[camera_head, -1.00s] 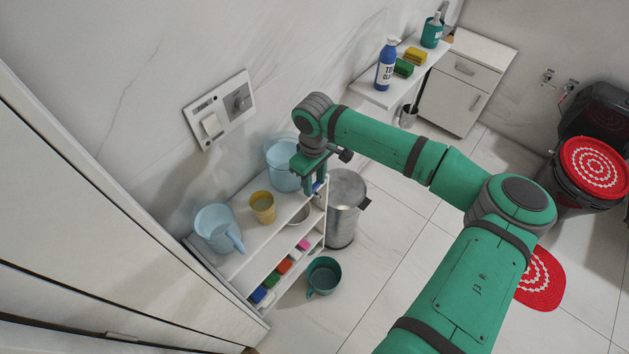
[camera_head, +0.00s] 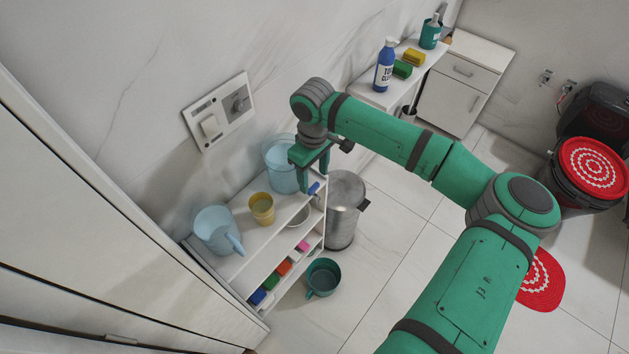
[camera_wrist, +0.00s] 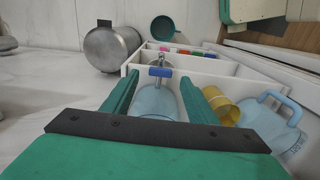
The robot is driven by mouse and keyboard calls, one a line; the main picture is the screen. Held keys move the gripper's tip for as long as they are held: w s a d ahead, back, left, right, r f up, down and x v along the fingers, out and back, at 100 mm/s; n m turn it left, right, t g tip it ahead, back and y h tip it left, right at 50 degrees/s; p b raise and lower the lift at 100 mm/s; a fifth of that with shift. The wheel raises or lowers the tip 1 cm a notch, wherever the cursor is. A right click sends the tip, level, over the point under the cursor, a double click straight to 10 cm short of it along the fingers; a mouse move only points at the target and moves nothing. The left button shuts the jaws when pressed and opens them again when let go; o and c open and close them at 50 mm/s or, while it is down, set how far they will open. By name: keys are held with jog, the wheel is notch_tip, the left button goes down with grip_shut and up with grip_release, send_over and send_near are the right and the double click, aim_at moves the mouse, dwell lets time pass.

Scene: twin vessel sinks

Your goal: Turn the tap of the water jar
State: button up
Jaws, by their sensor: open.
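The water jar (camera_head: 281,178) is a light blue, see-through vessel at the far end of the white shelf unit, against the wall, partly hidden by my gripper in the head view. Its tap (camera_head: 314,188) has a blue handle. In the wrist view the jar (camera_wrist: 156,103) shows between my fingers, and the blue tap handle (camera_wrist: 160,71) lies crosswise just past the fingertips, with a metal spout behind it. My gripper (camera_head: 312,176) is open, close above the jar and tap. In the wrist view the empty fingers (camera_wrist: 160,84) lie on either side of the jar; contact is unclear.
A yellow cup (camera_head: 262,208) and a light blue pitcher (camera_head: 216,230) stand on the shelf top (camera_head: 240,262). A metal bin (camera_head: 342,222) stands close beside the unit, and a teal pot (camera_head: 322,276) is on the floor. The wall is close behind the jar.

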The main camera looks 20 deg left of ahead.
notch_tip(320, 180, up, 7)
dwell(0.3)
dwell(0.5)
